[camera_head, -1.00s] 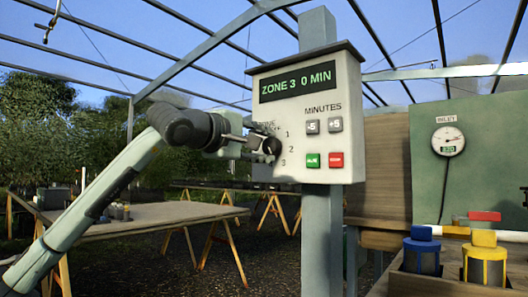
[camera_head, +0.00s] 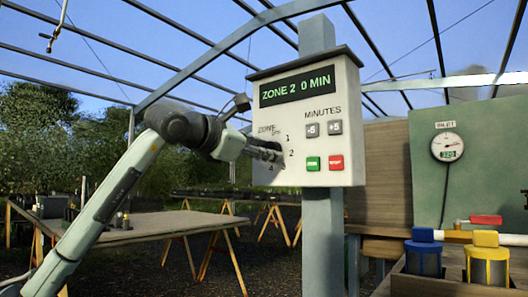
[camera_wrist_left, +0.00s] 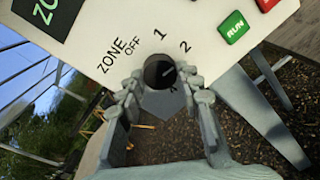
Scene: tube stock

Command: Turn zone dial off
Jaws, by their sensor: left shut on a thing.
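The zone dial (camera_wrist_left: 160,70) is a dark round knob low on the left of the white control box (camera_head: 345,120). The labels OFF, 1 and 2 show around it in the left wrist view. The green display (camera_head: 297,86) reads ZONE 2 0 MIN. My left gripper (camera_wrist_left: 165,90) has its two fingers on either side of the dial and is shut on it; it also shows at the box in the head view (camera_head: 274,156). In the head view the gripper hides most of the dial. My right gripper is not in view.
Grey -5 and +5 buttons, a green button (camera_head: 313,163) and a red button (camera_head: 336,162) sit right of the dial. The box is on a grey post (camera_head: 322,240).

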